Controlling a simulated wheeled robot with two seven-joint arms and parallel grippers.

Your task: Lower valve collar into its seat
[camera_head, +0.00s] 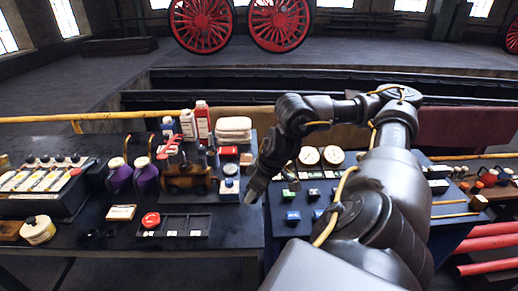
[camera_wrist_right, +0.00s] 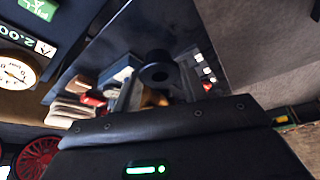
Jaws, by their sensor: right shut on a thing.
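My right gripper (camera_head: 250,196) reaches down from the right over the right part of the left bench. In the right wrist view its fingers are shut on a dark round collar (camera_wrist_right: 158,70) with a hole through it. In the head view the collar is too small and dark to make out at the fingertips. I cannot tell which spot is the collar's seat. My left gripper is not in view.
A black sectioned tray (camera_head: 180,235) with a red round piece (camera_head: 151,219) lies at the bench front. Purple bottles (camera_head: 146,178) stand left of the valve body; a white folded stack (camera_head: 233,130) lies behind. Gauges (camera_head: 309,156) and small blocks occupy the right bench.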

